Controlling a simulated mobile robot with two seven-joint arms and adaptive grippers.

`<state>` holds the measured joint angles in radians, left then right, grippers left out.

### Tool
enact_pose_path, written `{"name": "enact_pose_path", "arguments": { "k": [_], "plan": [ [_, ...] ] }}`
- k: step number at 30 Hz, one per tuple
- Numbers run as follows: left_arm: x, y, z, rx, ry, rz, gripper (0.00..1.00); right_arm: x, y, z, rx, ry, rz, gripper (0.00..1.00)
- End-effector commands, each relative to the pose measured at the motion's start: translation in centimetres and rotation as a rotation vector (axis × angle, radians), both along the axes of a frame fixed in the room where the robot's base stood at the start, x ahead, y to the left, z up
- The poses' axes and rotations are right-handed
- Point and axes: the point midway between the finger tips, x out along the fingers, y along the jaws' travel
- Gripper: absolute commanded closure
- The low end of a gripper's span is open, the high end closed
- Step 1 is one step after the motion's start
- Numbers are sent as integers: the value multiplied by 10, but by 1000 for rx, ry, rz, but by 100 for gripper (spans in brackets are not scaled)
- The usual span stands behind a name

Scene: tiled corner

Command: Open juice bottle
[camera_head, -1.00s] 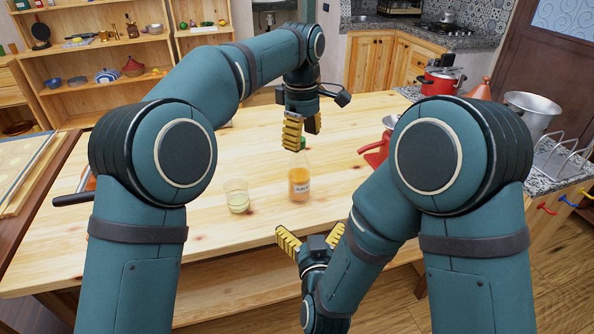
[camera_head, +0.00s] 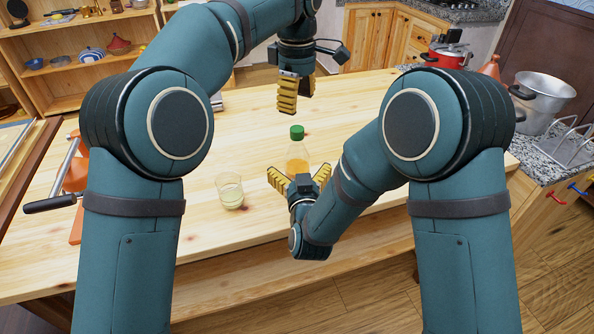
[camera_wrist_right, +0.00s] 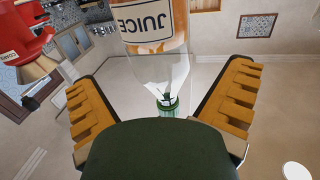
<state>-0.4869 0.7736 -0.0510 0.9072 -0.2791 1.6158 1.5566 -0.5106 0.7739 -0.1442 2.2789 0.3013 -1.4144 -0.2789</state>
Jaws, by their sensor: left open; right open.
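The juice bottle (camera_head: 297,152) stands upright on the wooden table, with orange juice inside and its green cap (camera_head: 297,131) on top. My left gripper (camera_head: 297,103) is open and empty above the cap, pointing down, with a visible gap. My right gripper (camera_head: 299,173) is open at the near side of the bottle and hides its lower part. In the right wrist view the bottle (camera_wrist_right: 160,70) appears upside down between the two open fingers of my right gripper (camera_wrist_right: 160,85). Its JUICE label shows, and neither finger clearly touches it.
A glass with pale liquid (camera_head: 230,191) stands on the table left of the bottle. An orange device with a black handle (camera_head: 72,172) is at the left edge. A red pot (camera_head: 446,56) and a metal pot (camera_head: 543,97) are at right. The table behind the bottle is mostly clear.

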Motion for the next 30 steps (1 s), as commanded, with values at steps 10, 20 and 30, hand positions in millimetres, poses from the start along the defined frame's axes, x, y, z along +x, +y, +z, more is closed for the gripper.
{"name": "enact_pose_path", "arguments": {
  "k": [10,20,30],
  "plan": [
    [0,0,0,0,0,0,39,45,5,-1,0,1,0,0],
    [0,0,0,0,0,0,39,51,6,0,0,1,0,0],
    [0,0,0,0,0,0,39,51,6,0,0,1,0,77]
  ]
}}
